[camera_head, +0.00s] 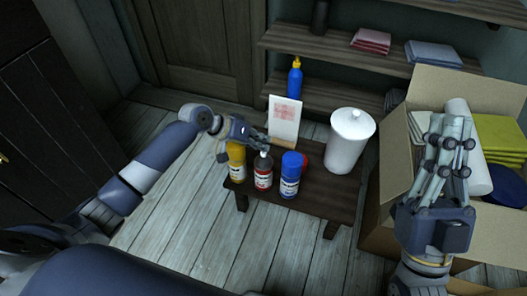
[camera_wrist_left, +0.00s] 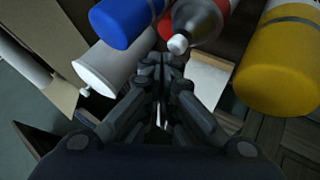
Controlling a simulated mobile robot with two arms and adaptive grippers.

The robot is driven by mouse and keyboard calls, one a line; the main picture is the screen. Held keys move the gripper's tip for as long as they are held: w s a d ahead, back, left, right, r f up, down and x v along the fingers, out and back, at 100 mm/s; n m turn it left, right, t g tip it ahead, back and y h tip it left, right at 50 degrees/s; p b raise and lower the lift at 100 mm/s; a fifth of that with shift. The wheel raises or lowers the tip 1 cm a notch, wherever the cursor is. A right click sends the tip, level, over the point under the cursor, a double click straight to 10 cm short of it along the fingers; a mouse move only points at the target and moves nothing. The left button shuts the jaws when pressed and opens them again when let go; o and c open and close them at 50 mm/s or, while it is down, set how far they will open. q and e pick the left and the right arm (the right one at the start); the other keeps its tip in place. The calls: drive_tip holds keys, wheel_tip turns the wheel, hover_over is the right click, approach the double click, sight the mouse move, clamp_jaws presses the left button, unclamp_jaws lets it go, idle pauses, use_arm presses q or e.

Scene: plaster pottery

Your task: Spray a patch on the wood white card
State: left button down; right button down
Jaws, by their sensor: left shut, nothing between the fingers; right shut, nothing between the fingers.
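A white card (camera_head: 284,125) with a pink patch stands upright in a wooden holder (camera_head: 284,144) at the back of the small dark table (camera_head: 322,193). Part of a white surface, probably the card, shows behind my fingers in the left wrist view (camera_wrist_left: 206,82). A yellow can (camera_head: 236,158), a red can with a grey top (camera_head: 263,172) and a blue can (camera_head: 290,176) stand along the table's front. Another red can (camera_head: 303,160) is mostly hidden behind the blue one. My left gripper (camera_head: 264,143) is shut and empty above the cans, near the holder. My right gripper (camera_head: 451,128) is shut and empty, pointing up.
A white lidded canister (camera_head: 348,142) stands on the table's right. A blue bottle with a yellow top (camera_head: 295,80) is behind the card. An open cardboard box (camera_head: 393,160) with a white roll and green packs stands at right. Shelves run behind. Floor at left is clear.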

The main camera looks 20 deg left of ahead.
use_arm(q)
drive_tip(key=shift+f, duration=0.1)
idle(0.4)
drive_tip(key=shift+f, duration=0.35)
use_arm(e)
drive_tip(key=shift+w+f+g+h, duration=0.35)
drive_tip(key=shift+w+g+h, duration=0.05)
drive_tip(key=shift+w, duration=0.05)
drive_tip(key=shift+y, duration=0.3)
use_arm(q)
drive_tip(key=shift+r+p, duration=0.1)
drive_tip(key=shift+p, duration=0.2)
drive_tip(key=shift+r, duration=0.1)
drive_tip(key=shift+r+p, duration=0.25)
drive_tip(key=shift+p, duration=0.35)
use_arm(e)
drive_tip(key=w+f+g+h, duration=0.1)
drive_tip(key=w+f+g, duration=0.2)
drive_tip(key=w+f, duration=0.1)
drive_tip(key=shift+w+a+f+g+h, duration=0.15)
drive_tip(key=shift+a+f+g+h, duration=0.2)
drive_tip(key=shift+f, duration=0.35)
drive_tip(key=shift+d, duration=0.1)
